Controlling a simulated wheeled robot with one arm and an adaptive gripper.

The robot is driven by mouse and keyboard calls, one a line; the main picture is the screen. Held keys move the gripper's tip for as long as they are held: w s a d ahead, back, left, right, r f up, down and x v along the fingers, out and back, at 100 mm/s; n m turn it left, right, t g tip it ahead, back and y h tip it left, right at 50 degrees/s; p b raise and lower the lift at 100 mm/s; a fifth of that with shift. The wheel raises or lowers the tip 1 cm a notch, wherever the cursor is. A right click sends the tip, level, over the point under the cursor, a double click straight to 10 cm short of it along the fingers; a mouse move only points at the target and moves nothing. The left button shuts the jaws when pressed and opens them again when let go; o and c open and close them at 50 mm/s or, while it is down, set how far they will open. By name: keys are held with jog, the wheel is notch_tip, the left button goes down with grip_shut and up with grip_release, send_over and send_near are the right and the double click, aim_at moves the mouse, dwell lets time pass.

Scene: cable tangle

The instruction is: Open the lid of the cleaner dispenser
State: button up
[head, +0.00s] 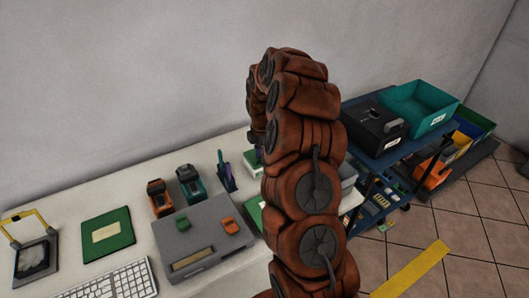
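My brown arm stands in the middle of the head view and bends over at the top. Its far end comes down behind its own links, over the back part of the white table. Only a small dark part by my gripper (257,138) shows at the arm's left edge, above a green-and-white box (253,163). The fingers are hidden. I cannot tell for sure which thing is the cleaner dispenser. An orange-and-black device (159,197) and a teal-and-black device (190,184) stand upright behind a grey case; their lids are too small to read.
The grey case (203,246) carries small green and orange parts. Right, a blue cart holds a black box (374,128) and teal bin (420,104).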

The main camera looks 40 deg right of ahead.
jog(key=shift+f, duration=0.2)
jog(key=shift+c, duration=0.4)
grip_shut()
